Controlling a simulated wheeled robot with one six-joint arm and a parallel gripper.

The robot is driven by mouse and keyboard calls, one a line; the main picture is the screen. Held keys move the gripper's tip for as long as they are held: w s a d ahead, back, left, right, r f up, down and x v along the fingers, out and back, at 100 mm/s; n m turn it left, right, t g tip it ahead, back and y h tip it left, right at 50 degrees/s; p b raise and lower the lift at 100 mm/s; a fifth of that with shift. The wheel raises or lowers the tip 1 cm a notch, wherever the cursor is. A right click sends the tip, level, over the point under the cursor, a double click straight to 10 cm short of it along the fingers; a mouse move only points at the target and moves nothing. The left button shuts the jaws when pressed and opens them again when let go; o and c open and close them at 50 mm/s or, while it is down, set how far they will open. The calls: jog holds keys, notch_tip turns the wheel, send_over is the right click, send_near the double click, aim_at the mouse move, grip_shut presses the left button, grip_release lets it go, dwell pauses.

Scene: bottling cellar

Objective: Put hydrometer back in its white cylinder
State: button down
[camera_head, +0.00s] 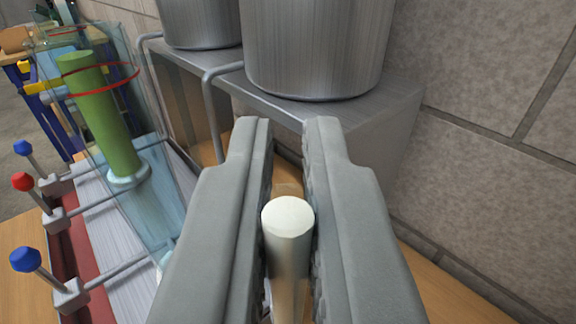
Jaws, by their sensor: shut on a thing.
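My gripper (286,135) is in the middle of the view, its two grey jaws pointing away from the camera. It is shut on a pale cream rod with a round, flat end, which I take to be the hydrometer (288,222). The rod's end faces the camera, and its lower part runs out of the bottom of the picture between the jaws. I cannot make out the white cylinder for certain; the jaws hide much of what lies below and ahead.
Levers with blue and red knobs (23,181) stand at far left. Steel vessels (318,45) sit on a metal shelf (385,112). A stone wall (500,170) closes the right side.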

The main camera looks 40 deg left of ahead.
jog(key=shift+f, duration=0.25)
jog(key=c, duration=1.5)
grip_release()
jog(key=shift+o, duration=0.2)
jog(key=v, duration=1.7)
jog(key=shift+d, duration=0.2)
jog(key=shift+s, duration=0.1)
